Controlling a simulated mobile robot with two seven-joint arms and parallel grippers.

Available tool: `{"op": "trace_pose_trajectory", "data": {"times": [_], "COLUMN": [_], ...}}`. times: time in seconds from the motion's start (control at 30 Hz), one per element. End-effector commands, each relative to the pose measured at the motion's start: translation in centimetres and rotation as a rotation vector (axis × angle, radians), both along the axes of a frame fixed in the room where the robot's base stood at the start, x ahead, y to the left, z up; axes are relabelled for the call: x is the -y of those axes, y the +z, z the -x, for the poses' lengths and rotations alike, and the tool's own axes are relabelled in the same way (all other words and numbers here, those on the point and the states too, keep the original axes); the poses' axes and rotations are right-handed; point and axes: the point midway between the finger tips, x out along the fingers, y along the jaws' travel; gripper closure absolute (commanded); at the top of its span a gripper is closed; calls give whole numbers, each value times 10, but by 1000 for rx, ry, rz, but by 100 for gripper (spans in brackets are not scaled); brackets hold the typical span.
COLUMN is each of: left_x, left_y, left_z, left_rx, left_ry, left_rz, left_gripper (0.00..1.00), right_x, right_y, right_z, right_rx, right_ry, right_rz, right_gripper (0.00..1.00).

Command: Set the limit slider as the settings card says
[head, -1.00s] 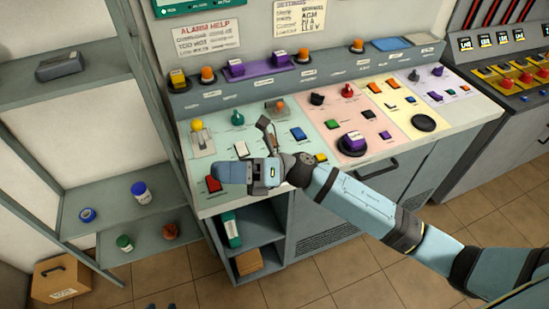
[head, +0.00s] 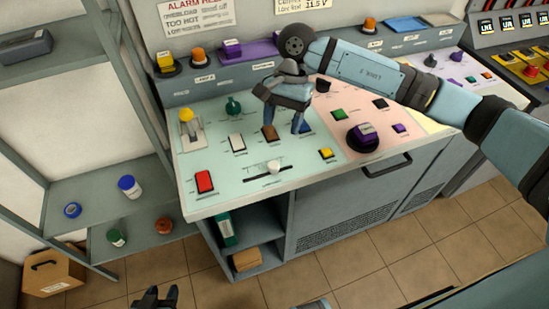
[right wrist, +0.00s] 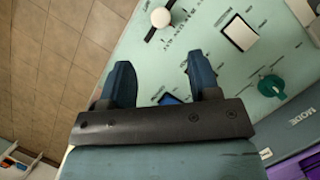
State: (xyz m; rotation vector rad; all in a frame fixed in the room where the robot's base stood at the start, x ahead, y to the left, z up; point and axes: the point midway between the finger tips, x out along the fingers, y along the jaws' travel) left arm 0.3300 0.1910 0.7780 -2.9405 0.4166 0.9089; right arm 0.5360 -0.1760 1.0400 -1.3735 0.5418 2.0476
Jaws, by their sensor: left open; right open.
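The limit slider (head: 273,167) is a white knob on a dark slot at the front of the pale green panel. The knob stands right of the slot's middle; its scale is too small to read. The knob also shows in the right wrist view (right wrist: 160,17), beyond the fingers. My right gripper (head: 284,128) is open and empty above the panel, behind the slider and apart from it. The settings card (head: 303,5) is cut off at the top; its last line ends in 11.5 V. My left gripper (head: 158,297) is open at the bottom edge, away from the console.
A red switch (head: 204,181) lies left of the slider and a yellow button (head: 326,153) right of it. A white switch (head: 237,142) and a brown switch (head: 270,132) stand behind it. A handle (head: 387,166) juts from the console front. Shelves stand at left.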

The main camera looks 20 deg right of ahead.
Motion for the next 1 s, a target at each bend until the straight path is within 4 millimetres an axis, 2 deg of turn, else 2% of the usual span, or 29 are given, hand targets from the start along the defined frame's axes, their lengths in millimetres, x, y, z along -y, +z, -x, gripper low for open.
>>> {"op": "trace_pose_trajectory", "data": {"times": [0.3, 0.5, 0.7, 0.93, 0.97, 1.0], "left_x": [-1, -1, -2, -2, -2, -2], "left_y": [8, 10, 10, 9, 9, 9], "left_z": [0, 0, 1, 1, 1, 1], "left_rx": [8, 15, 13, 12, 11, 11], "left_ry": [-4, -6, -7, -7, -7, -7], "left_rz": [-6, -9, -11, -12, -12, -12], "left_gripper": [57, 57, 57, 57, 57, 57], "right_x": [-19, -26, -29, -29, -29, -29], "right_y": [-63, -90, -100, -101, -101, -101], "right_z": [20, 28, 31, 31, 31, 31], "right_rx": [-5, -4, -2, -1, -1, -1], "right_ry": [-1, -1, -2, -2, -2, -2], "right_rz": [-2, -3, -4, -3, -3, -3], "right_gripper": [44, 44, 44, 44, 46, 55]}}
